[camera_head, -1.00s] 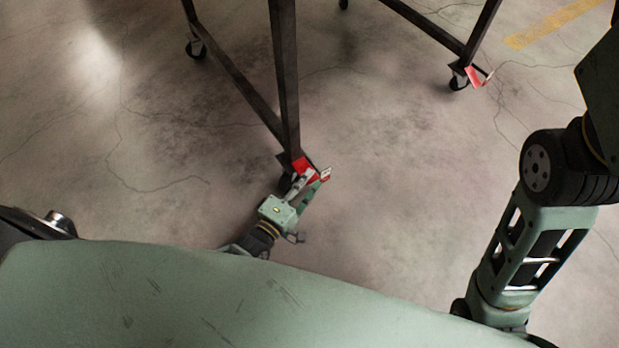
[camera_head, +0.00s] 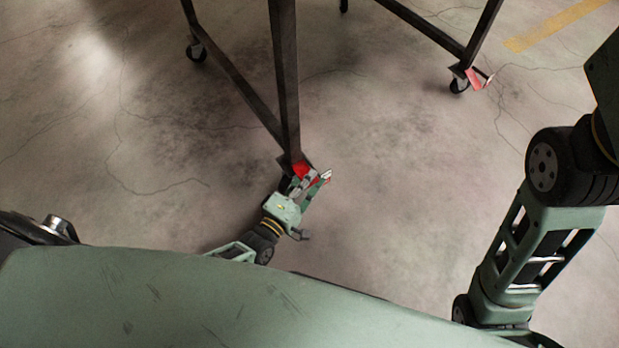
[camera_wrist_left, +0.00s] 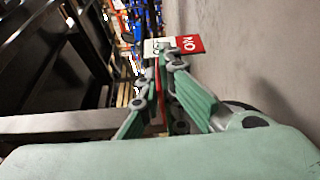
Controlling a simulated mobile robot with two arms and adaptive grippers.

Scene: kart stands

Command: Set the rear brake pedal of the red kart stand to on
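The kart stand (camera_head: 286,85) is a dark metal frame on casters. A red brake pedal (camera_head: 302,167) sits at the foot of its nearest leg, above a mostly hidden caster. My left gripper (camera_head: 314,175) is at this pedal, with its fingers beside it. In the left wrist view my left gripper (camera_wrist_left: 158,80) is open, with a thin red strip of the pedal (camera_wrist_left: 160,92) between its fingers; contact is unclear. Just beyond the fingertips a label (camera_wrist_left: 188,44) shows a red part reading ON and a white part, partly covered. My right gripper is out of view.
Another red pedal (camera_head: 474,78) sits by a caster (camera_head: 458,85) at the stand's right corner. A further caster (camera_head: 196,50) is at upper left. The concrete floor is clear around the near leg. My right arm hangs at the right.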

